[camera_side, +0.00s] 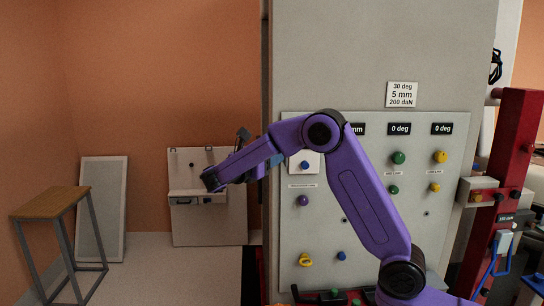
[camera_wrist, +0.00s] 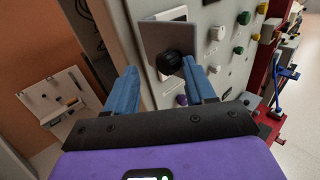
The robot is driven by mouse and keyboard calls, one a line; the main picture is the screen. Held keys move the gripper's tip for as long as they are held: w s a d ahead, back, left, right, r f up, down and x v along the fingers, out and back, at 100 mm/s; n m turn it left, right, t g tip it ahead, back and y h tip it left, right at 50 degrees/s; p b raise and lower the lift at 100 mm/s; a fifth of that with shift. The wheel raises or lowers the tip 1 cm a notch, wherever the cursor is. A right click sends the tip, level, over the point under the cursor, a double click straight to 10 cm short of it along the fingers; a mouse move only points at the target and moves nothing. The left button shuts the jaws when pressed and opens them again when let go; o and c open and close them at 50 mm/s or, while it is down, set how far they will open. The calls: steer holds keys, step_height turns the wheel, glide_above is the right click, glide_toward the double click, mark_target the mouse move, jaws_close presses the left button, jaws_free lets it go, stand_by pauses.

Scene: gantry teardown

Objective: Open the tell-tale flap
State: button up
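A grey plate with a round black knob (camera_wrist: 172,62), which looks like the tell-tale flap, stands out from the grey panel in the wrist view. I cannot tell for certain that it is the flap, nor how far it is swung. My gripper (camera_wrist: 160,84) is open, its two blue fingers apart with nothing held between them. The knob lies ahead of the gap, close to the right fingertip; I cannot tell whether they touch. In the side view my gripper (camera_side: 273,157) is at the panel's left edge, partly hidden by my arm, and the flap cannot be made out.
The grey panel (camera_side: 330,230) carries several coloured knobs and small displays. A red post (camera_side: 510,185) with fittings stands at the right. A wooden-topped stand (camera_side: 52,203) and a pale board with a ledge (camera_side: 208,225) are at the left. Open floor lies between them.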

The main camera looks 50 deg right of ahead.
steer(key=s+a, duration=0.2)
steer(key=a, duration=1.3)
steer(key=shift+a, duration=0.15)
steer(key=s+f+m+y, duration=0.2)
steer(key=s+f+y, duration=0.3)
steer(key=s, duration=0.7)
steer(key=s+d+f+m+g+y, duration=0.1)
steer(key=s+f+y, duration=0.4)
steer(key=s, duration=0.6)
steer(key=s+f+m+y, duration=0.3)
steer(key=s+f+y, duration=0.3)
steer(key=s, duration=0.6)
steer(key=shift+s+d+m+g+y, duration=0.2)
steer(key=shift+s+m+g+y, duration=0.1)
steer(key=shift+y, duration=0.9)
